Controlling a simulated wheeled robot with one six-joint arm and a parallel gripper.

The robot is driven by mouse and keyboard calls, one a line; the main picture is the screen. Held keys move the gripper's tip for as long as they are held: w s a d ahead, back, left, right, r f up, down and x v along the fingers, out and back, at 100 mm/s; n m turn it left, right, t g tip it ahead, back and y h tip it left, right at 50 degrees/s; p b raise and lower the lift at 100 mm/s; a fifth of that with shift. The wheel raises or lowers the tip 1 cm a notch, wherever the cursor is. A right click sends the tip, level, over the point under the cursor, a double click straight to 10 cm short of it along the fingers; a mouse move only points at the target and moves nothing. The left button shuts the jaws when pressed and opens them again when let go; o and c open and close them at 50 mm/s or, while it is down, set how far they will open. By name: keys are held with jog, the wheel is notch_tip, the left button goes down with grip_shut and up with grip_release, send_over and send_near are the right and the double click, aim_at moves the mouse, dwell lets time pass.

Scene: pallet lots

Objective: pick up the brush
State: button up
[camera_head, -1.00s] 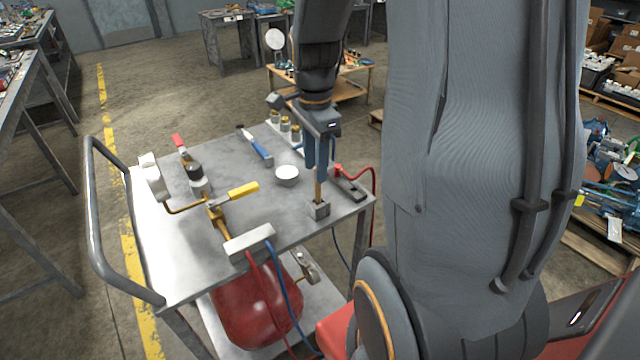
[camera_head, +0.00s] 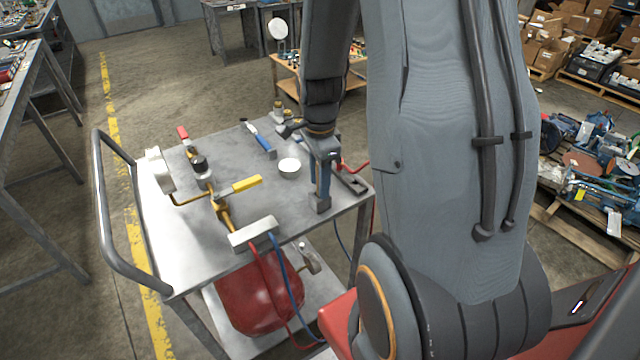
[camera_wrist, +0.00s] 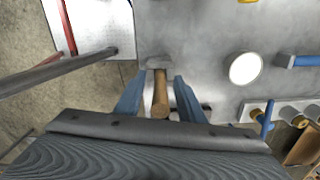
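A wooden-handled tool, which looks like the brush, stands upright with its lower end at a small grey block (camera_head: 321,203) near the cart's right corner. In the wrist view its brown handle (camera_wrist: 160,95) lies between my fingers, with the grey block (camera_wrist: 157,61) beyond it. My gripper (camera_head: 322,190) is low over the block; the wrist view shows its two blue fingers (camera_wrist: 159,88) apart, one on each side of the handle, with gaps visible. In the head view my gripper hides the handle. I cannot make out bristles.
The metal cart top (camera_head: 270,200) holds a white cup (camera_head: 289,168), a blue-handled tool (camera_head: 262,141), a torch assembly with a yellow handle (camera_head: 247,184), and small jars (camera_head: 279,115) behind my gripper. A dark flat piece (camera_head: 352,181) with a red cable lies close right of it.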

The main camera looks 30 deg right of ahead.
grip_shut()
dwell(0.3)
